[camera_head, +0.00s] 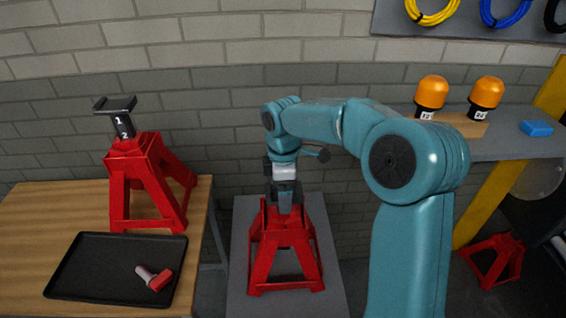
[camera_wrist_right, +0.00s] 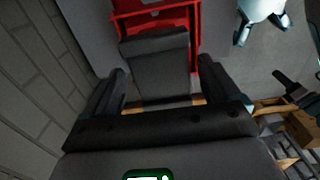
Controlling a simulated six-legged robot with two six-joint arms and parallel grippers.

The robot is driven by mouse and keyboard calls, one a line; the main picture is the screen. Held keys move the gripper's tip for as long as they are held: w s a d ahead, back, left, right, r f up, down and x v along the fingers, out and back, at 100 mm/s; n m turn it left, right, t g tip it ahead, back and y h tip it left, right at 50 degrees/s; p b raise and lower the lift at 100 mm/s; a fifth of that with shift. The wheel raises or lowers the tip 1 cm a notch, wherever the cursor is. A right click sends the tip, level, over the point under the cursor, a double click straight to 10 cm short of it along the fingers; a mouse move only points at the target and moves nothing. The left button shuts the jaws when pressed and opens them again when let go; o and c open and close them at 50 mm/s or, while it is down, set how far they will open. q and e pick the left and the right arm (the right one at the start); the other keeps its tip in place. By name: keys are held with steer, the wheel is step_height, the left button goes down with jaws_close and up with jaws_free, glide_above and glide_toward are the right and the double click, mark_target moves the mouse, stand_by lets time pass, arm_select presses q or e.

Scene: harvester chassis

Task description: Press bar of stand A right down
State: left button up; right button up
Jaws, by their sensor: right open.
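A red jack stand (camera_head: 285,250) stands on the narrow grey surface in the middle of the head view. My right gripper (camera_head: 284,190) is directly above it, pointing down at its top. In the right wrist view, the open fingers of my right gripper (camera_wrist_right: 165,85) are on either side of the stand's dark bar (camera_wrist_right: 158,62), with the red frame (camera_wrist_right: 160,18) beyond. I cannot tell whether the gripper touches the bar; its height is mostly hidden. Another red stand (camera_head: 145,180) on the left has its bar (camera_head: 121,121) raised, marked 1 and 2. No letter A is readable. My left gripper is not in view.
A wooden table (camera_head: 30,220) at the left holds a black tray (camera_head: 100,270) with a red-and-grey tool (camera_head: 154,277). A grey shelf (camera_head: 515,145) at the right holds two orange-topped lamps (camera_head: 432,92) and a blue block (camera_head: 536,128). A brick wall stands behind.

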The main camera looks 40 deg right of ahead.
step_height(320, 180, up, 12)
steer(key=p, duration=0.1)
steer(key=shift+s, duration=0.1)
stand_by(0.6)
